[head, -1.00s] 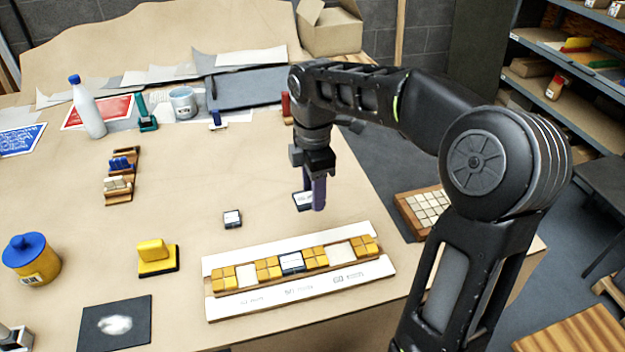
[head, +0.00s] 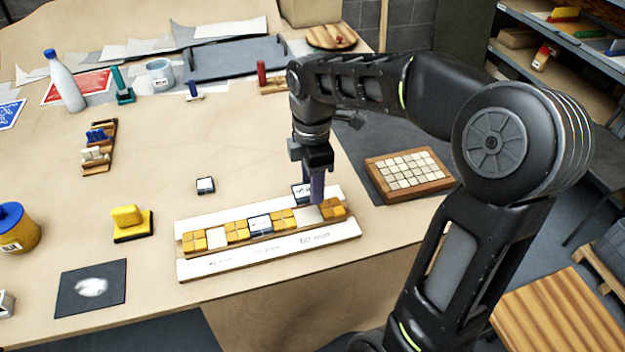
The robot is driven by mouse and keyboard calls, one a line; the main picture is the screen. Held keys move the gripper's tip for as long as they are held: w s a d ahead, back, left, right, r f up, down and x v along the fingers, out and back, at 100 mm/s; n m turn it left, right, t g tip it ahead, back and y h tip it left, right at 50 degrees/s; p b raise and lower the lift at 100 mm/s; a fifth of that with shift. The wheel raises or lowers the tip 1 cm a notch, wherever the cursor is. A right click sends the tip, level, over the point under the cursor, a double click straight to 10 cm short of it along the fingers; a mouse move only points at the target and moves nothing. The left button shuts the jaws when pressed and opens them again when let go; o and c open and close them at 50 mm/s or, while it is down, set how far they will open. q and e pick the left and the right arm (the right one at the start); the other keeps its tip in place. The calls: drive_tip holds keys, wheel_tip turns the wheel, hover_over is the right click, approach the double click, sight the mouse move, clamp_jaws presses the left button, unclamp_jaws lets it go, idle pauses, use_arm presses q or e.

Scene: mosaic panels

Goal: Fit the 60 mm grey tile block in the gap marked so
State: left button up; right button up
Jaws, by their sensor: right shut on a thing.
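My right gripper (head: 317,195) is shut on a grey tile block (head: 301,191) with a pale top and dark sides, just above the far edge of the panel's right part. The fingers hide part of the block. The mosaic panel (head: 197,268) is a long pale board with a row of yellow tiles. Its row has a pale gap (head: 217,239) on the left and another pale gap (head: 307,217) on the right, close below the gripper. A similar block (head: 260,225) sits in the middle of the row. The front-strip labels are blurred. My left gripper is not in view.
Another small block (head: 205,185) lies loose behind the panel. A tray of pale tiles (head: 433,185) stands to the right. A yellow stamp-like block (head: 129,222), a dark mat (head: 75,305) and a yellow pot (head: 18,232) are on the left. The table behind the panel is mostly clear.

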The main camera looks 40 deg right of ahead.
drive_tip(key=b, duration=0.3)
hover_over(313, 214)
drive_tip(key=shift+a+f, duration=0.1)
drive_tip(key=shift+f, duration=2.45)
drive_tip(key=shift+f+b, duration=0.6)
drive_tip(key=shift+f, duration=0.5)
drive_tip(key=o, duration=1.5)
drive_tip(key=shift+r, duration=3.95)
